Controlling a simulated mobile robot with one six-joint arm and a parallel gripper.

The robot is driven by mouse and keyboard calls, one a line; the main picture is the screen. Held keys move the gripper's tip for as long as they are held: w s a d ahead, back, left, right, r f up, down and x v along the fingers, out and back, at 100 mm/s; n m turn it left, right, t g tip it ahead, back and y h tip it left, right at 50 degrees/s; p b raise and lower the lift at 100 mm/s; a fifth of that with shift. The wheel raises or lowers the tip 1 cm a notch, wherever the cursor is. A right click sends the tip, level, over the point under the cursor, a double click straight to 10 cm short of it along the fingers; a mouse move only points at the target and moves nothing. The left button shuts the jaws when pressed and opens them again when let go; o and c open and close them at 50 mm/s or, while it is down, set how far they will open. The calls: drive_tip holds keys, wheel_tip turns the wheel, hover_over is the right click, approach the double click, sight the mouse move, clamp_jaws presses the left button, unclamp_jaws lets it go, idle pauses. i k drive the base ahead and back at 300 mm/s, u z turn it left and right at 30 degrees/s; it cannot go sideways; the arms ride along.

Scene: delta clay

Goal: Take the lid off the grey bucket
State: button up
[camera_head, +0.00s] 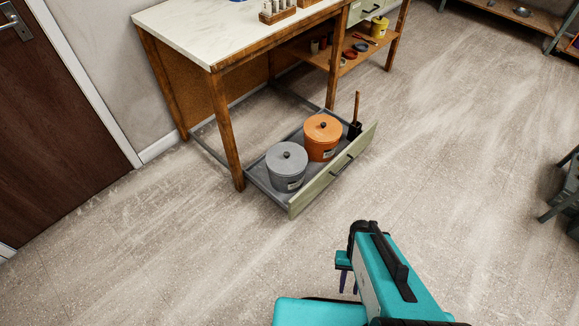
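The grey bucket (287,179) stands upright at the left end of a pulled-out low drawer. Its round grey lid (288,160) with a dark knob (285,153) sits on top. My gripper (346,284) is at the lower middle of the view, above the floor, in front of the drawer and well apart from the bucket. Its dark fingers are small and partly hidden by my teal arm, so whether it is open or shut is unclear.
An orange lidded bucket (322,136) stands right beside the grey one. A dark container with an upright handle (355,124) is at the drawer's right end. The drawer front (330,176) faces me. A wooden-legged workbench (197,34) stands above. The floor between is clear.

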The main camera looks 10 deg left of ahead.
sight(285, 157)
drive_tip(key=z, duration=0.65)
drive_tip(key=i, duration=1.2)
drive_tip(key=z, duration=1.25)
drive_tip(key=k, duration=0.1)
drive_tip(key=u, duration=2.8)
